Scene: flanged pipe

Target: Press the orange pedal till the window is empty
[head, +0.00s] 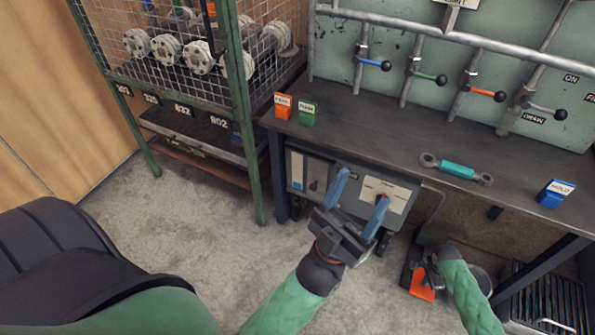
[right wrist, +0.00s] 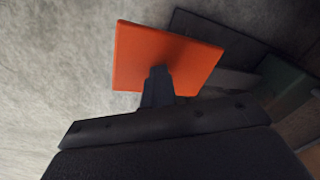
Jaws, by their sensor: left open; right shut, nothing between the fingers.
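The orange pedal (head: 421,284) is on the floor below the workbench, partly hidden by my right arm in the head view. In the right wrist view the pedal (right wrist: 190,58) is a flat orange plate beside a dark base. My right gripper (right wrist: 160,76) is shut and empty, its fingertips overlapping the plate's near edge; I cannot tell whether they touch it. My left gripper (head: 359,200) is open and empty, its blue fingers spread in front of a grey control box (head: 318,176) under the bench. I cannot make out the window's contents.
The workbench (head: 380,135) holds orange and green tags (head: 283,106), a teal-handled tool (head: 457,169) and a blue HOLD block (head: 556,193). A panel behind carries several levers. A wire cage (head: 235,100) with flanges stands left. Carpet is clear at left centre.

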